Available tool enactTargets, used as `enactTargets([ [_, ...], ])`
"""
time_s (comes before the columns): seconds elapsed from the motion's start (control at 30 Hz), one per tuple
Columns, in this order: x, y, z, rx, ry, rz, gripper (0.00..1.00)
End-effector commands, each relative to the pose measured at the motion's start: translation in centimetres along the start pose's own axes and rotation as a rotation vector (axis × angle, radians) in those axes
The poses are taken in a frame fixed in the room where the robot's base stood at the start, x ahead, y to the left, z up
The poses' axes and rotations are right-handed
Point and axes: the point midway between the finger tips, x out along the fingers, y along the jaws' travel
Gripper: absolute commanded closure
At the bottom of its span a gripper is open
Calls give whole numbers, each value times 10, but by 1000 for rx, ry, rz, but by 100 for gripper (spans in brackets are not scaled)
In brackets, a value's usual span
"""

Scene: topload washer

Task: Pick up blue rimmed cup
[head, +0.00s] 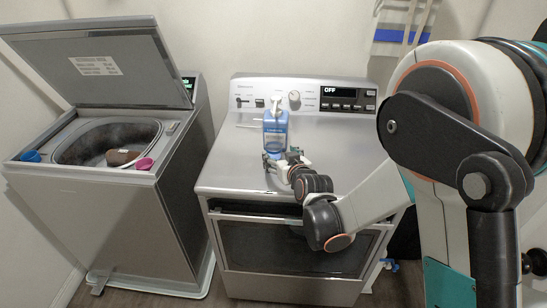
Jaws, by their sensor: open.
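I cannot clearly make out a blue rimmed cup. A small blue object (32,156), too small to tell whether it is a cup, sits on the left front corner of the washer's top. My gripper (280,157) is open over the top of the dryer (340,160), right in front of a blue spray bottle (275,132) with a white nozzle. Whether a finger touches the bottle, I cannot tell. The gripper and my arm hide part of the dryer top there. Nothing is seen held.
The top-load washer (90,215) stands at left with its lid (95,65) raised. A brown item (122,157) is in its opening and a pink object (145,163) is on its front rim. The dryer top is clear right of my gripper.

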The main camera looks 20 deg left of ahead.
Motion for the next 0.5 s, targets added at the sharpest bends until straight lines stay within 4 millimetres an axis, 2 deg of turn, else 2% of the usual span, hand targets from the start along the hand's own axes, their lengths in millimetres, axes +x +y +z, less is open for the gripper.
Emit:
enactTargets([
  [0.27,17,0,1,1,0,0,32],
  [0.5,48,1,4,0,0,0,32],
])
